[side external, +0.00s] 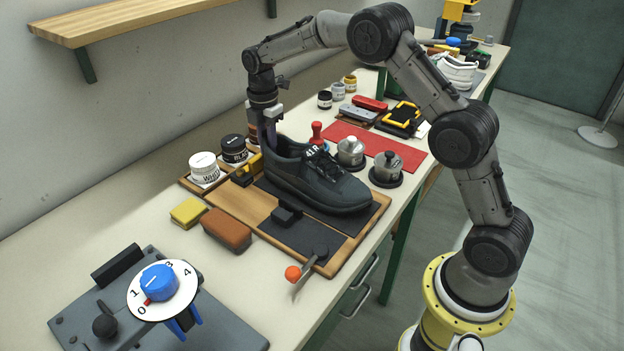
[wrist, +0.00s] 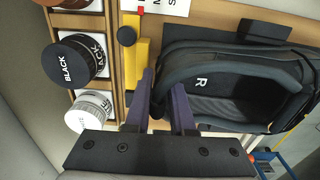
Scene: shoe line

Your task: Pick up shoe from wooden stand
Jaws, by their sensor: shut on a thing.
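A dark grey shoe (side external: 318,178) sits upright on the wooden stand (side external: 228,207), over a dark mat, its toe toward the lower right. I cannot see a clear gap beneath it. My gripper (side external: 268,138) comes down at the shoe's heel from above and is shut on the heel collar. In the wrist view the gripper's two purple fingers (wrist: 165,84) are at the heel edge, and the shoe (wrist: 235,85) shows its open top with an "R" on the insole. The fingers partly hide the heel rim.
White and black jars (side external: 204,168) and a yellow clamp-like part (side external: 247,169) stand close to the heel. Two metal-topped pots (side external: 386,167) stand beyond the shoe. A dial machine (side external: 158,283) is in front.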

